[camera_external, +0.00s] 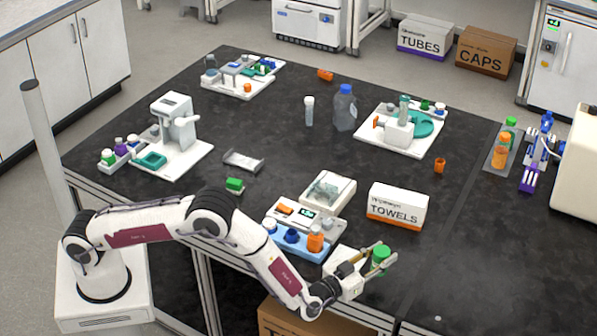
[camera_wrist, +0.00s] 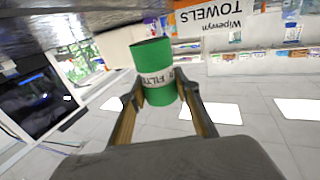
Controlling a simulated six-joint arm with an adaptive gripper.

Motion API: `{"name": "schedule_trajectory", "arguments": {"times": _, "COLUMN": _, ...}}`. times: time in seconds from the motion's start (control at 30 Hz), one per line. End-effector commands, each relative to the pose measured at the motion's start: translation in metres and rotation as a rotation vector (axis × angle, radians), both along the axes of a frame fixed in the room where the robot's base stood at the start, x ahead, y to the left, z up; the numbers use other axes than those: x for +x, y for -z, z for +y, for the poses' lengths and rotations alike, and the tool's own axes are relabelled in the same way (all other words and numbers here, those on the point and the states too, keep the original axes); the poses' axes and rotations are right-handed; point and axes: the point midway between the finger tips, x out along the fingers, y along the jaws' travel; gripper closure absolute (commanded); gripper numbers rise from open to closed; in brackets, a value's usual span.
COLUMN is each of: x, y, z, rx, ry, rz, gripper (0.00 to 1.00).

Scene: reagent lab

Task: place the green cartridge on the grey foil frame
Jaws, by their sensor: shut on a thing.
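The green cartridge (camera_external: 381,254) is a green cylinder with a pale lettered band, which shows in the wrist view (camera_wrist: 152,62). My gripper (camera_external: 384,259) is shut on it, with one finger on each side. In the wrist view the fingertips (camera_wrist: 160,92) clasp its lower part, and it looks slightly tilted there. The grey foil frame (camera_external: 243,161) lies at the left-centre of the black table, well to the left of my gripper and apart from it. Nothing is seen lying on the frame.
A white device (camera_external: 176,135) stands left. Table centre is fairly clear.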

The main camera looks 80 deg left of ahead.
Motion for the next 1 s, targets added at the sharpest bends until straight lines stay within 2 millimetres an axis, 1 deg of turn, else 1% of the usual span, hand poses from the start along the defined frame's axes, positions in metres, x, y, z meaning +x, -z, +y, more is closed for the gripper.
{"name": "schedule_trajectory", "arguments": {"times": 0.03, "x": 0.0, "y": 0.005, "z": 0.0, "rx": 0.001, "ry": 0.0, "rz": 0.0, "gripper": 0.92}}
{"name": "schedule_trajectory", "arguments": {"times": 0.17, "x": 0.0, "y": 0.01, "z": 0.0, "rx": 0.0, "ry": 0.0, "rz": 0.0, "gripper": 0.92}}
{"name": "schedule_trajectory", "arguments": {"times": 0.57, "x": 0.0, "y": 0.013, "z": 0.0, "rx": 0.0, "ry": 0.0, "rz": 0.0, "gripper": 0.92}}
{"name": "schedule_trajectory", "arguments": {"times": 0.67, "x": 0.0, "y": 0.019, "z": 0.0, "rx": 0.0, "ry": 0.0, "rz": 0.0, "gripper": 0.92}}
{"name": "schedule_trajectory", "arguments": {"times": 0.9, "x": 0.0, "y": 0.045, "z": 0.0, "rx": 0.001, "ry": 0.0, "rz": 0.0, "gripper": 0.92}}
{"name": "schedule_trajectory", "arguments": {"times": 1.0, "x": 0.0, "y": 0.052, "z": 0.0, "rx": -0.001, "ry": 0.0, "rz": -0.001, "gripper": 0.92}}
